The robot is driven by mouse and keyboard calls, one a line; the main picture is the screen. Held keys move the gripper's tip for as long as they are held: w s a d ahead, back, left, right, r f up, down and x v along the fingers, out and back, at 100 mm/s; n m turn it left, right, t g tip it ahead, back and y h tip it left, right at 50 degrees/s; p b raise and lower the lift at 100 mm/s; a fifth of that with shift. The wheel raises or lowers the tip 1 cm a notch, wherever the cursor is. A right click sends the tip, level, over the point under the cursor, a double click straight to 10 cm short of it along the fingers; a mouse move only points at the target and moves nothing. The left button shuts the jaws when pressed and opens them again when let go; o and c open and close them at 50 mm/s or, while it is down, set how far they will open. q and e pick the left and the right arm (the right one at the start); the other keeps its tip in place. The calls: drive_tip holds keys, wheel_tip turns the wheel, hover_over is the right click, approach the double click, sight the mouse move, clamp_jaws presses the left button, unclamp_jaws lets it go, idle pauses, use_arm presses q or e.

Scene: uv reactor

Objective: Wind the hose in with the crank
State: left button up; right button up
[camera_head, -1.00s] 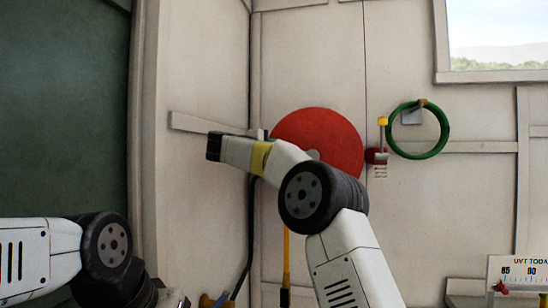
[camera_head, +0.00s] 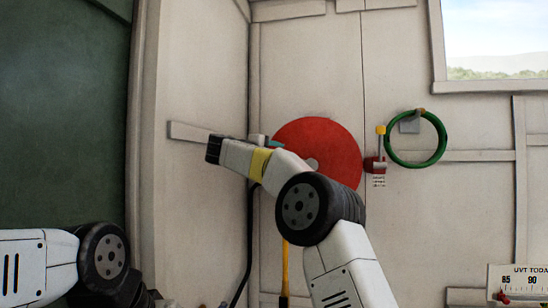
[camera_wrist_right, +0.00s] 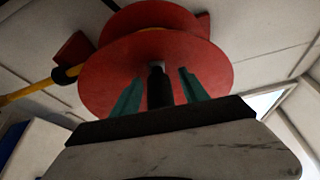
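The red hose reel (camera_head: 328,140) is mounted on the wall; its disc fills the top of the right wrist view (camera_wrist_right: 110,80). The black crank handle (camera_wrist_right: 160,90) stands out in front of the disc. My right gripper (camera_wrist_right: 160,88) has its two teal fingers apart, one on each side of the handle, with visible gaps. In the head view that gripper (camera_head: 275,144) is mostly hidden behind my right arm. The yellow hose (camera_head: 285,265) hangs below the reel and leaves it at left in the wrist view (camera_wrist_right: 40,88).
A red valve (camera_head: 376,164) with a yellow-topped lever is right of the reel. A green ring (camera_head: 440,138) hangs on a wall hook farther right. A black cable (camera_head: 249,235) runs down left of the yellow hose. A gauge panel (camera_head: 520,282) is at lower right.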

drive_tip(key=shift+s, duration=0.1)
drive_tip(key=v, duration=0.7)
drive_tip(key=shift+s+a, duration=0.25)
drive_tip(key=shift+a, duration=0.05)
